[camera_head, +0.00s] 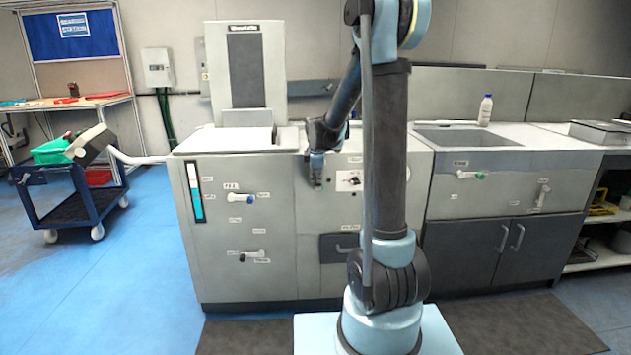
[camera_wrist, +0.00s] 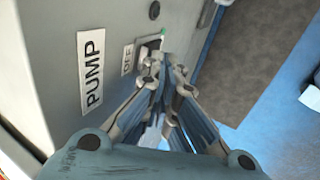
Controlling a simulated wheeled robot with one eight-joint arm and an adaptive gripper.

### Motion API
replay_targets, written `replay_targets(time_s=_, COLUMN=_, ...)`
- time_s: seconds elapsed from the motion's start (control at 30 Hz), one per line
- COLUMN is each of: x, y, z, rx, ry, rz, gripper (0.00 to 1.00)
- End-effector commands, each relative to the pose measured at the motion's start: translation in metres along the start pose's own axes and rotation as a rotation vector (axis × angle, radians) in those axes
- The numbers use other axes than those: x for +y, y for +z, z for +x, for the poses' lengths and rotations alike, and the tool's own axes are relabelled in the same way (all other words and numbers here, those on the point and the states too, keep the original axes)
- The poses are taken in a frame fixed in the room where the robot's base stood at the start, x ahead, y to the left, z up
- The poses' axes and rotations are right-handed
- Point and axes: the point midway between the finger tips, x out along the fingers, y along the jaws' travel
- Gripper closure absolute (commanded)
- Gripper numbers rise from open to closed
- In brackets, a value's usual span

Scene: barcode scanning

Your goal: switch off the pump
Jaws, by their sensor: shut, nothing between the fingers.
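The pump switch (camera_wrist: 148,44) is in the wrist view, a small dark-framed switch on a grey panel. A small green spot shows at its upper right edge. A white "PUMP" label (camera_wrist: 91,68) and a smaller "OFF" label (camera_wrist: 128,57) sit to its left. My gripper (camera_wrist: 165,66) is shut and empty, its fingertips right by the switch and overlapping its lower right part. I cannot tell whether they touch it. In the head view my gripper (camera_head: 316,178) points down at the front of the grey machine (camera_head: 245,215), and the switch cannot be made out there.
A white panel (camera_head: 349,181) with dark markings is right of my gripper. Valve handles (camera_head: 249,198) are on the machine's left front. A sink (camera_head: 470,138) and a white bottle (camera_head: 486,110) stand right. A blue cart (camera_head: 70,200) is left, with clear floor between.

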Motion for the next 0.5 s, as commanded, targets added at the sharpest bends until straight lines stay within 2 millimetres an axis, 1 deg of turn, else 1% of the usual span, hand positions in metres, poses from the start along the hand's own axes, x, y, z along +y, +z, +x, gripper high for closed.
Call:
replay_targets(time_s=0.13, x=0.003, y=0.000, z=0.001, rx=-0.001, ry=-0.020, rz=0.000, gripper=1.00)
replay_targets(time_s=0.27, x=0.012, y=0.000, z=0.002, rx=-0.001, ry=-0.093, rz=0.001, gripper=1.00)
replay_targets(time_s=0.5, x=0.009, y=0.000, z=0.001, rx=0.000, ry=-0.085, rz=0.000, gripper=1.00)
